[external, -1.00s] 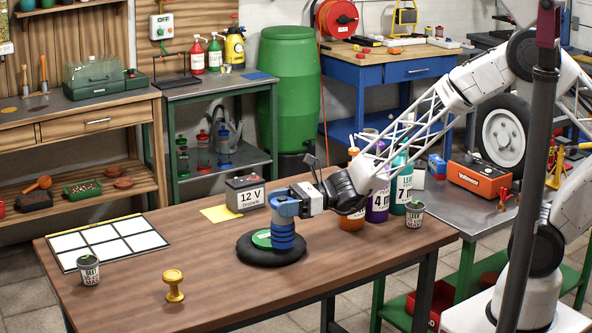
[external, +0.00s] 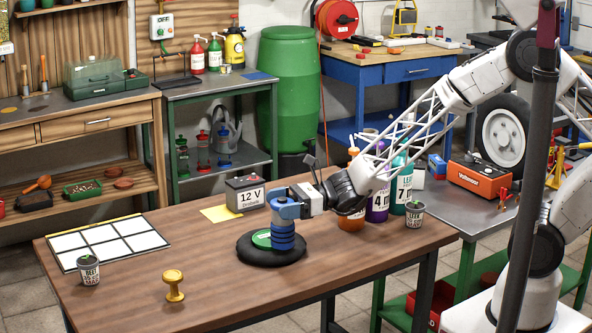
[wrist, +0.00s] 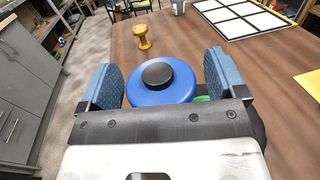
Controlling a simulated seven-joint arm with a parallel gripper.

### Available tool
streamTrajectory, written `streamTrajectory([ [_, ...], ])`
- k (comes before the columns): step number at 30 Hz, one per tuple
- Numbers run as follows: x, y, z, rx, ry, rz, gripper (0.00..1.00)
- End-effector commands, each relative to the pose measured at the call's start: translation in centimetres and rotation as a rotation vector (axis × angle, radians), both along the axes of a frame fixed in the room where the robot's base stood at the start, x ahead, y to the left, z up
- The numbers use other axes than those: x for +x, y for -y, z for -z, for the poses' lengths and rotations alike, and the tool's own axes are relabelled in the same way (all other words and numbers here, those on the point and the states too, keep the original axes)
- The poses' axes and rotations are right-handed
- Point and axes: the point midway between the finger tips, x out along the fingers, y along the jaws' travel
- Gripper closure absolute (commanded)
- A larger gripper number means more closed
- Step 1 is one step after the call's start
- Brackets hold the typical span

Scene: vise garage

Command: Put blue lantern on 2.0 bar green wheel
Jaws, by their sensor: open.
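The blue lantern (external: 283,239), ribbed with dark bands, stands upright on the black wheel with a green hub (external: 262,237) on the wooden table. In the wrist view the lantern (wrist: 160,92) shows from above as a round blue top with a black knob. My gripper (external: 286,208) is at the lantern's top. Its two blue pads are spread on either side of the lantern, with visible gaps. The wheel is mostly hidden in the wrist view; a bit of green (wrist: 202,99) shows beside the lantern. Any pressure marking is too small to read.
A 12 V battery (external: 246,194) and a yellow sheet (external: 221,213) lie behind the wheel. Bottles (external: 378,204) and a cup (external: 414,215) stand at the right. A yellow stamp-like piece (external: 174,286), another cup (external: 88,271) and a white grid board (external: 108,243) are at the left.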

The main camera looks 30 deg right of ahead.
Motion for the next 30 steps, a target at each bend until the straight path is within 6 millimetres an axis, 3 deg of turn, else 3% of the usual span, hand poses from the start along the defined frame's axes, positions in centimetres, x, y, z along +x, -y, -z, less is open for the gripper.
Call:
streamTrajectory([
  [8, -0.2, 1.5, -0.2, 0.000, 0.001, 0.002, 0.10],
  [30, -2.0, 10.2, -0.2, 0.001, 0.000, 0.002, 0.10],
])
